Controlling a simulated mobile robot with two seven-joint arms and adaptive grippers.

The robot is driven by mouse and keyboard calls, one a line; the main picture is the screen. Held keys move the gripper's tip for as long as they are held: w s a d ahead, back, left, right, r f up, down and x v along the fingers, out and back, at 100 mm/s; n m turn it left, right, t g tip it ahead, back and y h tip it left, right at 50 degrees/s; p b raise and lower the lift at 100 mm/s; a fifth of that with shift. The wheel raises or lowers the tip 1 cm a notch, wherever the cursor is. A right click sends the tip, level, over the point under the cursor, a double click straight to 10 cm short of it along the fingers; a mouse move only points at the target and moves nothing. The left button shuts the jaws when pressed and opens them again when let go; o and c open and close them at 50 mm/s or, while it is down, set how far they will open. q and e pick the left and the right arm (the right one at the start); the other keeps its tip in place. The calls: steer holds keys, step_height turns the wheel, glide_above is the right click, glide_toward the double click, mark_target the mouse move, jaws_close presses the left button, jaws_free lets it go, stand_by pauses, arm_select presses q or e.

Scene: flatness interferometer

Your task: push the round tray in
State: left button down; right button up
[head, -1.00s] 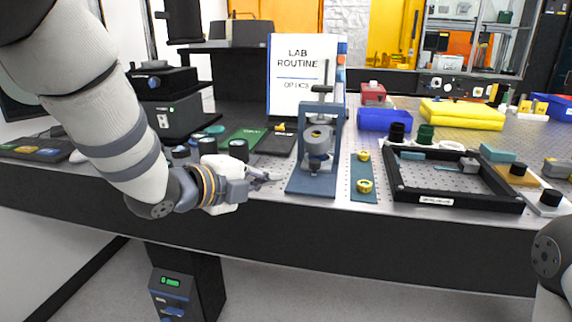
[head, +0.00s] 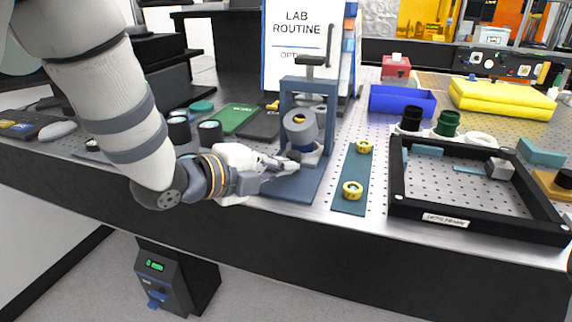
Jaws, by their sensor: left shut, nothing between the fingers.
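A blue stand (head: 285,88) with a lever on top stands on a blue base plate (head: 293,190) near the table's front edge. It carries a grey cylinder (head: 301,131) with a brass-coloured centre. Below the cylinder is a small silvery part (head: 313,158), which may be the round tray; its outline is partly hidden by my fingers and I cannot tell how far out it sits. My left gripper (head: 289,165) is shut and empty, low over the base plate, its fingertips at the left front of that part. I cannot tell whether they touch. My right gripper is out of view.
A teal strip (head: 350,190) with two brass rings lies right of the stand. A black-framed tray (head: 470,222) lies farther right. Black cylinders (head: 210,133) and a green board (head: 235,118) are to the left. A sign (head: 297,35) stands behind.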

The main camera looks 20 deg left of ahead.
mark_target(288, 155)
arm_select(q)
steer(key=shift+s+a, duration=0.1)
steer(key=shift+s, duration=0.05)
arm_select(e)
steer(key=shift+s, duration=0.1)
arm_select(q)
steer(key=w, duration=0.4)
steer(key=shift+w, duration=0.15)
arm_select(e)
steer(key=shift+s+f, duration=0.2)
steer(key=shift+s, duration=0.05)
